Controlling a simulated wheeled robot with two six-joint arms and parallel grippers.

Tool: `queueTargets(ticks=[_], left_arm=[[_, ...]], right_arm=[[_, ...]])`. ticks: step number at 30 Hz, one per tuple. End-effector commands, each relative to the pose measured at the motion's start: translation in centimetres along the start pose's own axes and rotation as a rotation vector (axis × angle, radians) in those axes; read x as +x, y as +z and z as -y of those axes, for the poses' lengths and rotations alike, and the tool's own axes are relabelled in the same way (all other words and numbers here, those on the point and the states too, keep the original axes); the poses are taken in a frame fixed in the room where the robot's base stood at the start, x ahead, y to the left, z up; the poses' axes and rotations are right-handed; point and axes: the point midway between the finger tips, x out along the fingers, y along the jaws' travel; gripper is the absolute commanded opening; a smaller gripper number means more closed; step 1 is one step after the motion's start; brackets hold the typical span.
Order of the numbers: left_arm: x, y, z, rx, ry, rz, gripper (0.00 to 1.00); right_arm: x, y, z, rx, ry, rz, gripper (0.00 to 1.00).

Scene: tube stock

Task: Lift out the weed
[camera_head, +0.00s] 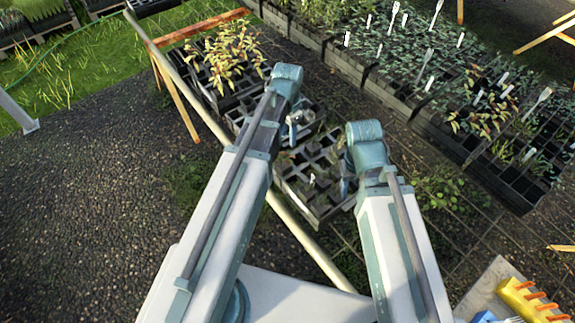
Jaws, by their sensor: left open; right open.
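A black cell tray (318,212) lies below my two arms, most of its cells showing dark and bare. A second black tray behind it is partly hidden by my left arm. I cannot pick out a weed for certain in either tray. My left gripper (294,132) is open over the far tray, with nothing seen between its fingers. My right gripper (346,183) is open at the right edge of the near tray, partly hidden by its own wrist.
Yellow-leaved seedlings (226,55) stand in a tray behind. Long rows of planted trays (440,75) with white labels fill the upper right. A pale pole (185,88) runs along the trays' left side. A yellow item with orange prongs (532,302) is at lower right. Gravel lies open at left.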

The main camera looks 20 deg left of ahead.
Motion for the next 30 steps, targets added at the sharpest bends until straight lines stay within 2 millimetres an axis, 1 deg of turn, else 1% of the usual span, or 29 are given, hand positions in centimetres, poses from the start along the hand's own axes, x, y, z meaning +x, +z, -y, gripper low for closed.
queueTargets(ticks=[1,7,10,16,20,23,30], left_arm=[[1.5,0.0,0.0,0.000,0.000,0.000,0.46],[4.2,0.0,0.0,0.000,0.000,0.000,0.46],[4.8,0.0,0.0,0.000,0.000,0.000,0.46],[4.7,0.0,0.0,0.000,0.000,0.000,0.46],[5.3,0.0,0.0,0.000,0.000,0.000,0.46],[6.3,0.1,0.0,0.000,0.000,0.000,0.46],[9.3,0.1,0.0,0.000,0.000,0.000,0.46]], right_arm=[[1.5,-0.1,0.1,0.000,0.000,0.000,0.50],[4.1,-0.2,0.4,0.001,0.000,0.000,0.50],[4.8,-0.3,0.5,0.001,0.000,0.000,0.50],[4.7,-0.3,0.5,0.001,0.000,0.000,0.50],[5.3,-0.3,0.5,0.001,0.000,0.000,0.50],[6.2,-0.4,0.6,0.001,0.000,0.000,0.50],[9.2,-0.5,0.9,0.001,0.000,0.000,0.50]])
